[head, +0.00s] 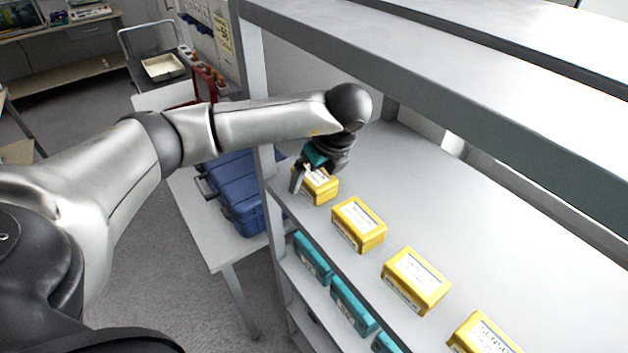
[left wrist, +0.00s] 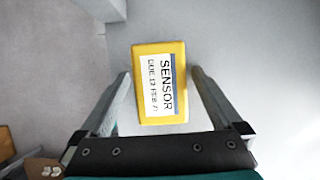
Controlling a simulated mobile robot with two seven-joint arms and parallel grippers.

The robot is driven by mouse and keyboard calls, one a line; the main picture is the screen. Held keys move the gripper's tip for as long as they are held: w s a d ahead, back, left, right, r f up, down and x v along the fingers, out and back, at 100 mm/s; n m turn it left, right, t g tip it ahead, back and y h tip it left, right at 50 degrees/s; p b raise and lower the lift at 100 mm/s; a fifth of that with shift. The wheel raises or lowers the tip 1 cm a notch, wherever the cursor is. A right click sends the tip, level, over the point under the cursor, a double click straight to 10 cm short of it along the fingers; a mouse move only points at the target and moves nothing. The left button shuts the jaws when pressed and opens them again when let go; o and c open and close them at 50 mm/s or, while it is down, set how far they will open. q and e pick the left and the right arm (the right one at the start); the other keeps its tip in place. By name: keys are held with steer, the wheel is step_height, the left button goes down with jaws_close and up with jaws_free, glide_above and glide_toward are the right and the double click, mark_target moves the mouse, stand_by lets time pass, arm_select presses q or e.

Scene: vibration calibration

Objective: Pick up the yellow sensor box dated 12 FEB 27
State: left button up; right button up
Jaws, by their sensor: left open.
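The yellow sensor box (head: 321,188) farthest along the shelf's front edge is under my left gripper (head: 314,174). In the left wrist view this box (left wrist: 160,85) lies between the two finger lines, with a gap on either side. Its white label reads SENSOR and a due date that looks like 12 FEB, with the year too small to be sure. My left gripper is open and holds nothing. The hand hides part of the box in the head view. My right gripper is not in view.
More yellow boxes (head: 358,224), (head: 416,281) and (head: 483,335) stand in a row on the grey shelf (head: 470,230). Teal boxes (head: 352,304) are on the shelf below. An upper shelf (head: 400,55) overhangs. A blue case (head: 235,190) stands on a table to the left.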

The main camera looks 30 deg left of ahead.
arm_select(q)
steer(key=shift+f, duration=0.25)
stand_by(0.4)
steer(key=c, duration=1.5)
